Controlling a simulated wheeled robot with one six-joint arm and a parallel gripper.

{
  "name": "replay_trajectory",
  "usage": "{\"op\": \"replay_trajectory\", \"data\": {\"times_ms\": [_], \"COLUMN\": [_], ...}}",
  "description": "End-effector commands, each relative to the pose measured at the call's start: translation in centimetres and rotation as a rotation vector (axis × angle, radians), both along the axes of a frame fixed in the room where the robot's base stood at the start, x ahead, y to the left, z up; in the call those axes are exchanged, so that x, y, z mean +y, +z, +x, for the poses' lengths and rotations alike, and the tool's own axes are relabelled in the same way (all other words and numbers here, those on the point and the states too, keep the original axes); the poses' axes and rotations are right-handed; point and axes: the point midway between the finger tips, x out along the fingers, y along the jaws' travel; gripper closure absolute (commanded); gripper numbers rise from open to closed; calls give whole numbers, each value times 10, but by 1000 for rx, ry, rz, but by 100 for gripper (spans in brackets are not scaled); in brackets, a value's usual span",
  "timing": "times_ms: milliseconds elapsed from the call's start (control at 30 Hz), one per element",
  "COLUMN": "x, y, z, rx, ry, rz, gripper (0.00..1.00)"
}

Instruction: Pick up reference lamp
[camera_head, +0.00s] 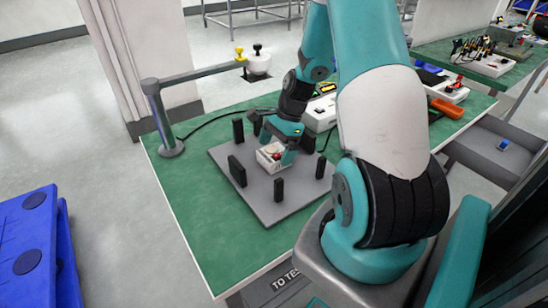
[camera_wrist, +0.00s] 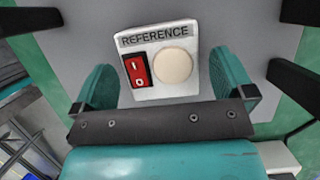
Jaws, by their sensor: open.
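The reference lamp (camera_wrist: 156,86) is a small white box with a "REFERENCE" label, a red rocker switch and a round cream-coloured lens. In the head view the lamp (camera_head: 270,157) sits on a grey plate (camera_head: 265,205) on the green table. My gripper (camera_wrist: 165,90) is open, with one teal finger on each side of the lamp and a visible gap at the fingers. In the head view my gripper (camera_head: 277,148) is down over the lamp and hides part of it. I cannot tell how deep the fingers reach along its sides.
Several black upright posts (camera_head: 237,171) stand on the plate around the lamp. A grey post with an arm (camera_head: 165,125) stands at the table's left edge. A white device (camera_head: 321,113) and an orange-handled tool (camera_head: 446,107) lie behind. The table's front left is clear.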

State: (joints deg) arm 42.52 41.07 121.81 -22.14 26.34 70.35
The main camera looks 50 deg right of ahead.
Motion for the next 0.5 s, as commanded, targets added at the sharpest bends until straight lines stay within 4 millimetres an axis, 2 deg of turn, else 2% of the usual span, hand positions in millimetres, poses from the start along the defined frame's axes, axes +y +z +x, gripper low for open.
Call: {"op": "replay_trajectory", "data": {"times_ms": [100,200,433,467,500], "x": [7,9,10,10,10], "y": [-17,-23,-25,-25,-25], "z": [1,2,2,2,2], "rx": [3,1,0,0,0], "ry": [2,0,0,0,0], "rz": [3,1,0,0,0], "gripper": [0,0,0,5,14]}}
